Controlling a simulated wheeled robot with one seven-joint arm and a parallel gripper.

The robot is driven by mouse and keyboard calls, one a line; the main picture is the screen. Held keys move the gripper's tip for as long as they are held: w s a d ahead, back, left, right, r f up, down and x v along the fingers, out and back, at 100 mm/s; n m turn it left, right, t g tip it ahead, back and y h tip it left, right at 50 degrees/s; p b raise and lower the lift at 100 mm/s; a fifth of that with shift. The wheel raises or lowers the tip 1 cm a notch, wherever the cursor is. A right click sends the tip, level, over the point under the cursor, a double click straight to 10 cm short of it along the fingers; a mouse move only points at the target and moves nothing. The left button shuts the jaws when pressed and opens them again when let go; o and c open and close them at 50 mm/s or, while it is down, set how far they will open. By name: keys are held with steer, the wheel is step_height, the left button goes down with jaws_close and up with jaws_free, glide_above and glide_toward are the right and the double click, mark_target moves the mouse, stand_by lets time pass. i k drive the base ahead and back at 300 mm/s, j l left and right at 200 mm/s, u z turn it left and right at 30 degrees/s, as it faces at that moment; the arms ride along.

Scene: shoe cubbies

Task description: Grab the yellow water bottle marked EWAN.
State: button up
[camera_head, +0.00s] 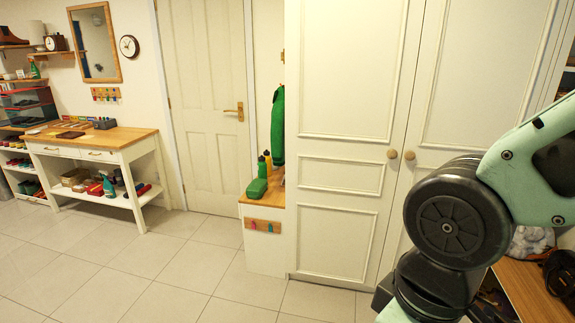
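A small yellow bottle (268,160) with a dark top stands on the wooden bench (251,200) in the nook beside the tall white cupboard. A green bottle (262,168) stands in front of it and hides part of it. No name can be read on either bottle at this size. My arm fills the right side of the view, in front of the cupboard, well apart from the bottles. My gripper is not in view.
A green case (257,188) lies on the bench, and a green garment (278,130) hangs behind. The white cupboard (345,150) borders the nook on the right. A cluttered side table (120,137) stands left. The tiled floor (150,265) is clear.

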mark_target(267, 153)
steer(key=u, duration=0.25)
steer(key=i+u, duration=0.2)
steer(key=i, duration=0.4)
steer(key=i+u, duration=0.2)
steer(key=i, duration=0.45)
steer(key=i+l+u, duration=0.25)
steer(key=i, duration=0.35)
steer(key=i+j+u, duration=0.1)
steer(key=i+u, duration=0.25)
steer(key=i, duration=0.35)
steer(key=i+l+u, duration=0.1)
steer(key=i+u, duration=0.25)
steer(key=i, duration=0.3)
steer(key=i+z, duration=0.2)
steer(key=i, duration=0.15)
steer(key=i+j+z, duration=0.2)
steer(key=i, duration=0.2)
steer(key=i+z, duration=0.2)
steer(key=z, duration=0.3)
steer(key=i+z, duration=0.2)
steer(key=z, duration=0.3)
steer(key=i+j+z, duration=0.1)
steer(key=z, duration=0.4)
steer(key=i+j+z, duration=0.15)
steer(key=i+z, duration=0.3)
steer(key=i+j+z, duration=0.25)
steer(key=z, duration=0.15)
